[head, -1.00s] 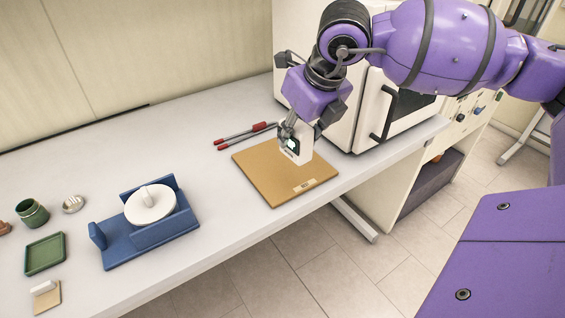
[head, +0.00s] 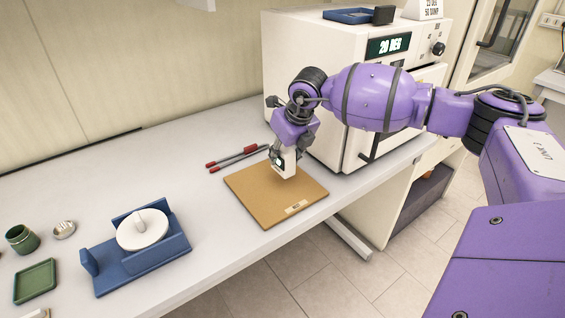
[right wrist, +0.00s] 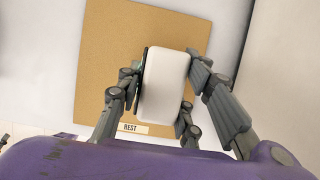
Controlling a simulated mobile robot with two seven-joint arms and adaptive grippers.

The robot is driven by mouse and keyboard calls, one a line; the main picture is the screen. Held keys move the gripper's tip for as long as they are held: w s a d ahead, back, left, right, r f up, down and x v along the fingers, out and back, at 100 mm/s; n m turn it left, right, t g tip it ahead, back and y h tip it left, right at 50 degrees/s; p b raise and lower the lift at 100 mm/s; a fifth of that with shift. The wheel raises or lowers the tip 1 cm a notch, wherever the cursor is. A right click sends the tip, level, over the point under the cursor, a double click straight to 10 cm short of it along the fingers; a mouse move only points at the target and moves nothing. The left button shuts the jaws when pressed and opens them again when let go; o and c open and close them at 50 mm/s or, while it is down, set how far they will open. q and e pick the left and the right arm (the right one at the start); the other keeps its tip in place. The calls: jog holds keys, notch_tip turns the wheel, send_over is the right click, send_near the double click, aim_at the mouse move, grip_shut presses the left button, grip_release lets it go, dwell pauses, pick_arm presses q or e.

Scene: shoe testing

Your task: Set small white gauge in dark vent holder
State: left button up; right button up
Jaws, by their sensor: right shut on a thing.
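The small white gauge (head: 286,163) is a white rounded block with a small dark-framed face on its left side. My right gripper (head: 283,156) is shut on it, above the tan board (head: 265,203). In the right wrist view the gauge (right wrist: 166,85) sits upright between the fingers (right wrist: 160,98), with the board (right wrist: 112,40) behind it. I cannot tell how high it is above the board. A dark block (head: 383,14) on top of the white oven may be the dark vent holder; its details are too small to tell. My left gripper is not in view.
The white oven (head: 330,60) stands right behind the board, with a blue tray (head: 348,15) on top. Red-handled tongs (head: 236,158) lie behind the board. A blue stand with a white disc (head: 142,230), a green cup (head: 21,238) and a green tray (head: 35,281) are at left.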

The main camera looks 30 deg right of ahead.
jog(key=shift+w+d+f, duration=0.1)
jog(key=shift+w+f, duration=0.15)
jog(key=shift+f, duration=0.05)
jog(key=shift+f+p, duration=0.3)
jog(key=shift+f, duration=1.15)
jog(key=shift+s, duration=0.1)
jog(key=shift+f, duration=0.2)
jog(key=o, duration=1.3)
jog(key=shift+c, duration=0.2)
